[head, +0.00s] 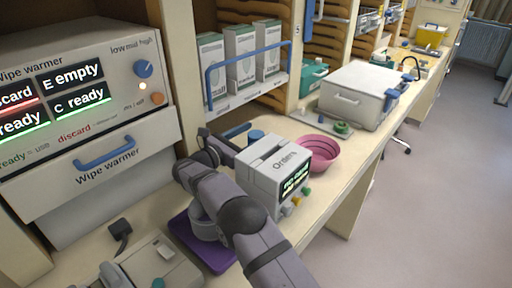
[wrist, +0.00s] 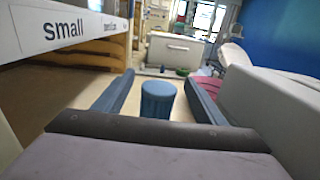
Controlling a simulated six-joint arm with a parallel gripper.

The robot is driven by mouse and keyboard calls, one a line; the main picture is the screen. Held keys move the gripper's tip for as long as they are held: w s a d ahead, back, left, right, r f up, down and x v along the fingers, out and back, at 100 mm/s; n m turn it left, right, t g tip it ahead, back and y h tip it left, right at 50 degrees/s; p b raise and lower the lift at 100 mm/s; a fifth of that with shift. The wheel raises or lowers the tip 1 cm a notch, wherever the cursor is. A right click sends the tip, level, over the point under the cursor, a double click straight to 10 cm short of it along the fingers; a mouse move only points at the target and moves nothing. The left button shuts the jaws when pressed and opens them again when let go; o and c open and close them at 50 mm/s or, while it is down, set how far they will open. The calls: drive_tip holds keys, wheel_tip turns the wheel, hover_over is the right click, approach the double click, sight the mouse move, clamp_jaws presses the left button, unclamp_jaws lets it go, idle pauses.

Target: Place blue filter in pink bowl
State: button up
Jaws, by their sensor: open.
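The blue filter (wrist: 158,102) is a small upright cylinder standing on the counter. In the head view only part of it (head: 256,136) shows, behind the white "Orders" box. My gripper (wrist: 159,76) is open, and the filter appears in the gap between its two blue fingers, with space on both sides. In the head view my gripper (head: 238,132) is low behind the box, just left of the filter, and partly hidden. The pink bowl (head: 318,163) sits on the counter right of the box and looks empty. A pink patch (wrist: 208,86) shows beyond the right finger in the wrist view.
The "Orders" box (head: 262,172) stands close beside my gripper, between it and the camera. A shelf of white cartons (head: 240,55) overhangs at the back. A green item (head: 341,128) and white case (head: 355,92) stand beyond the bowl. A purple mat (head: 195,245) lies under my arm.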

sight(262, 132)
drive_tip(key=shift+d+f, duration=0.1)
drive_tip(key=shift+f, duration=0.5)
drive_tip(key=shift+p+x, duration=0.75)
drive_tip(key=shift+x, duration=1.7)
drive_tip(key=c, duration=1.2)
